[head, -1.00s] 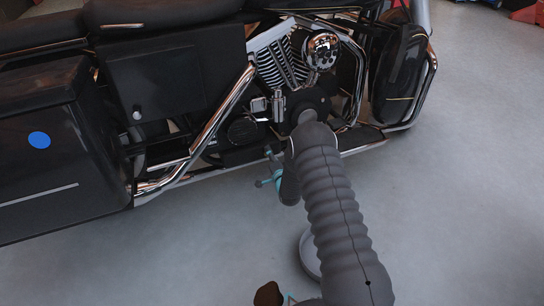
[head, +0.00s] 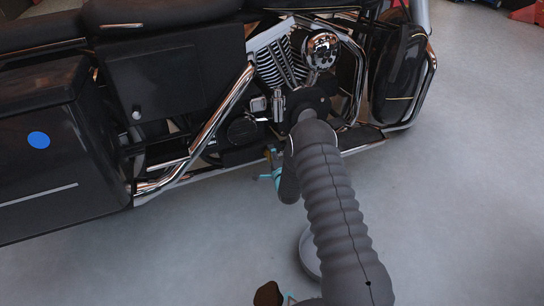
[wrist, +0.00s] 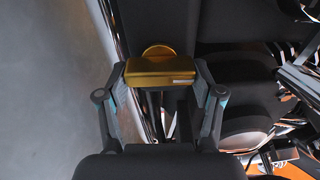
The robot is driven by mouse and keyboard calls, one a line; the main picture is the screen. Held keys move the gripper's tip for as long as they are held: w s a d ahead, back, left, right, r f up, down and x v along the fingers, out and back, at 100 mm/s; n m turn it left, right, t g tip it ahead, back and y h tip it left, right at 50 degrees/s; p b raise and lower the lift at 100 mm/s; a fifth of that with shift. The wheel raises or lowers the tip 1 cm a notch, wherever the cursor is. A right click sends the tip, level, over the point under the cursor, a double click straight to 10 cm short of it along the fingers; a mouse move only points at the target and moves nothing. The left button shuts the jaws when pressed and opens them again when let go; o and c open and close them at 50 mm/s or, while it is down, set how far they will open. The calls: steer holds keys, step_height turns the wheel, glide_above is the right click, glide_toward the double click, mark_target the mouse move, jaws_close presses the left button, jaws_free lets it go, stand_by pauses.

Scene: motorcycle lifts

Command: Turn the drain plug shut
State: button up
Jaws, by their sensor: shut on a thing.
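The drain plug (wrist: 160,70) is brass-coloured, with a block-like grip and a rounded part behind it, in the upper middle of the wrist view. My gripper (wrist: 158,84) is shut on the grip block, one finger at each end. In the head view my gripper (head: 271,172) is low beside the motorcycle (head: 160,80), just under the engine's lower edge. Only a small brass-coloured patch shows between the fingers there. How the plug sits in its hole is hidden.
My arm covers part of the engine's lower right. A chrome exhaust pipe (head: 222,107) and a lower rail (head: 362,148) run close to my gripper. A black saddlebag (head: 60,150) is at left. The grey floor (head: 450,210) is clear at right.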

steer(key=shift+d, duration=0.1)
steer(key=o, duration=1.1)
steer(key=shift+o, duration=0.2)
steer(key=shift+s, duration=0.2)
steer(key=v, duration=1.1)
steer(key=shift+s, duration=0.25)
steer(key=shift+r, duration=0.1)
